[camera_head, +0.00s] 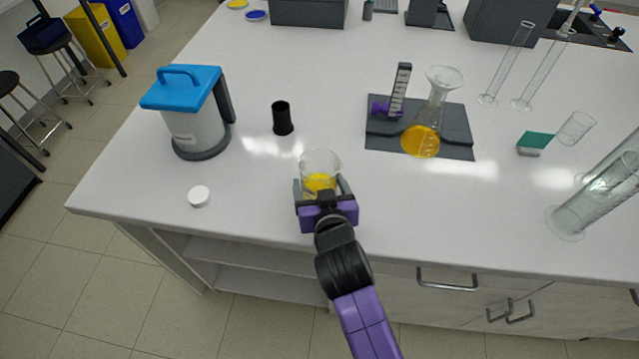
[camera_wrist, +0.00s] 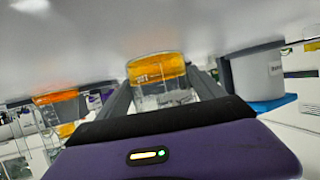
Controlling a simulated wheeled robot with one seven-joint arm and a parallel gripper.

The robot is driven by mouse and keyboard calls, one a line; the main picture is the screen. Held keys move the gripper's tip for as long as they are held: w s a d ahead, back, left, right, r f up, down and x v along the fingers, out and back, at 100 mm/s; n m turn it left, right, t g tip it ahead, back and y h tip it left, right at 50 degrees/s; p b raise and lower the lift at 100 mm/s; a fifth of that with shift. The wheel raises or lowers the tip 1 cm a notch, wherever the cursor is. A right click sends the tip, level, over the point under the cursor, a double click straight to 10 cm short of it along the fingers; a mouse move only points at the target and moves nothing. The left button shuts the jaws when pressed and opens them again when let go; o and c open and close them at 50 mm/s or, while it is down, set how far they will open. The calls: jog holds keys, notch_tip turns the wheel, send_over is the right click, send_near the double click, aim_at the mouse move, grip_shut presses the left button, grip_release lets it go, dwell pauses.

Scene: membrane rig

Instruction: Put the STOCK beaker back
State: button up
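A clear glass beaker (camera_head: 319,166) with yellow-orange liquid is upright near the front edge of the white bench. My gripper (camera_head: 320,184) has one finger on each side of it, and the fingers appear to press on the glass. In the wrist view, which is upside down, the beaker (camera_wrist: 158,80) sits between my two fingers (camera_wrist: 163,92). Small marks on its side are too small to read, so I cannot confirm a STOCK label. I cannot tell whether its base touches the bench.
A blue-lidded container (camera_head: 192,130), a black cup (camera_head: 282,118) and a white cap (camera_head: 198,196) are to the left. A dark stand (camera_head: 455,125) with a flask (camera_head: 424,135) of orange liquid is behind right. Glass cylinders (camera_head: 567,222) stand far right. Bench right of the beaker is clear.

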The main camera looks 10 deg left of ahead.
jog(key=shift+o, duration=0.9)
jog(key=shift+r, duration=0.15)
jog(key=b+v, duration=0.1)
jog(key=v, duration=1.1)
jog(key=s+d+f, duration=0.3)
jog(key=s+d, duration=0.3)
jog(key=d, duration=0.1)
jog(key=s+d+f, duration=0.3)
jog(key=s+d, duration=0.3)
jog(key=s, duration=0.1)
jog(key=s+d+r+m+t+h, duration=0.1)
jog(key=s+d+r+h, duration=0.1)
jog(key=s, duration=0.6)
jog(key=s+d+r+m+h, duration=0.1)
jog(key=s+d+r+m, duration=0.1)
jog(key=s+d+r, duration=0.3)
jog(key=s+d, duration=0.2)
jog(key=s, duration=0.1)
jog(key=shift+s+r+t+h, duration=0.15)
jog(key=shift+r+t+h, duration=0.15)
jog(key=shift+t+h, duration=0.1)
